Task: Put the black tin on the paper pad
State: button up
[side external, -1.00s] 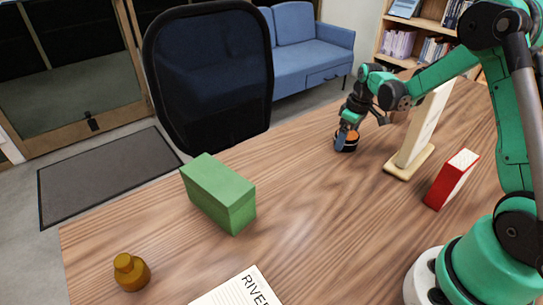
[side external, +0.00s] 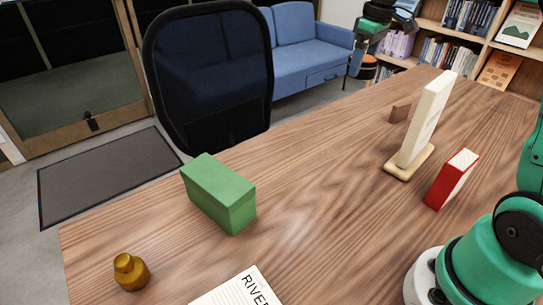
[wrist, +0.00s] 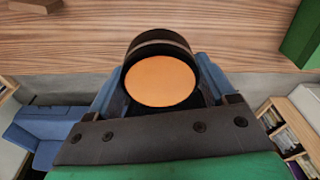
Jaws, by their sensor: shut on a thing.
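The black tin (wrist: 158,42) has an orange top face and a pale band. My gripper (side external: 362,66) is shut on it, its blue fingers on either side in the wrist view. The tin also shows in the side view (side external: 367,70), small and partly hidden by a finger, held up above table height near the far edge. A white paper item (side external: 235,290) printed with "RIVE…" lies at the front edge of the side view, cut off by the frame. It looks like the paper pad.
A cream upright board on a base (side external: 420,125), a red book (side external: 452,180) and a small brown block (side external: 399,113) are on the right. The table's middle is clear.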

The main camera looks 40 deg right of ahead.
jog(key=shift+a+r, duration=0.15)
jog(key=shift+r, duration=0.3)
jog(key=w+a+r+n, duration=0.2)
jog(key=a+n, duration=0.2)
jog(key=a, duration=0.8)
jog(key=r+n+g+y, duration=0.1)
jog(key=r+n+g, duration=0.1)
jog(key=n, duration=1.1)
send_over(233, 299)
jog(key=f, duration=1)
jog(key=s+f, duration=0.1)
jog(key=f, duration=0.4)
jog(key=shift+a+f, duration=0.1)
jog(key=shift+a, duration=0.05)
jog(key=shift+f, duration=2.4)
